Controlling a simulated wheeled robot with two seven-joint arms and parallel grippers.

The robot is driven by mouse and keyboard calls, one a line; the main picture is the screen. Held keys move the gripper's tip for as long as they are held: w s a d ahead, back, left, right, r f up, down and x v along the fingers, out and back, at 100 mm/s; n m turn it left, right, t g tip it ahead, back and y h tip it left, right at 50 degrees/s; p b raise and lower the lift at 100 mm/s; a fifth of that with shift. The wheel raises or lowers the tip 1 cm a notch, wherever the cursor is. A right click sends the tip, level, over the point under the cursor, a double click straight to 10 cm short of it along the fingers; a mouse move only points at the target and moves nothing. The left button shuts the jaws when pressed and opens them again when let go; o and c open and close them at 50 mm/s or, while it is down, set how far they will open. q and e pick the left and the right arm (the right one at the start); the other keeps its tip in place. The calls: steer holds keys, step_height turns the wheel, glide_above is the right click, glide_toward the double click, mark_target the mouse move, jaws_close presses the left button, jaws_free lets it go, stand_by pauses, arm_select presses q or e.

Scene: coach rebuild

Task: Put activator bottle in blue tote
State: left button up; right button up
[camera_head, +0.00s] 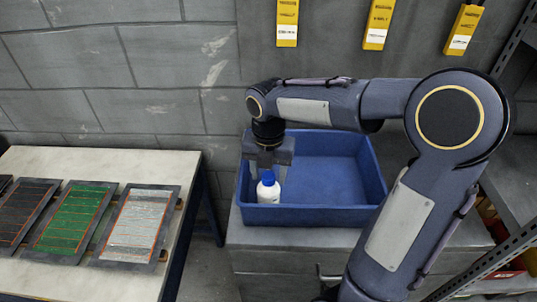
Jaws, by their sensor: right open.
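The activator bottle (268,189) is white with a blue cap and stands upright inside the blue tote (330,215), near its front left corner. My right gripper (268,168) is directly above the bottle, pointing down, with its fingers at the sides of the cap. It is open. I cannot tell whether a finger touches the cap. My right arm reaches in from the right and crosses over the tote's back rim. The left gripper is not in view.
The tote rests on a grey cabinet (300,242). At left, a pale table (100,165) holds dark, green and white framed panels (138,225). A gap separates table and cabinet. Yellow tags (378,22) hang on the block wall behind. Metal shelving (490,262) stands at right.

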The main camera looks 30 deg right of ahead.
step_height(320, 180, up, 10)
steer(key=s+a+f+m+t+y, duration=0.2)
steer(key=s+m, duration=0.6)
steer(key=m, duration=0.6)
steer(key=s+a+f+m+t+y, duration=0.1)
steer(key=s+f+m+t, duration=0.2)
steer(key=s+m, duration=0.6)
steer(key=shift+a+f+m+t+y, duration=0.35)
steer(key=shift+f+m, duration=0.9)
steer(key=shift+m, duration=2.05)
steer(key=shift+s, duration=0.1)
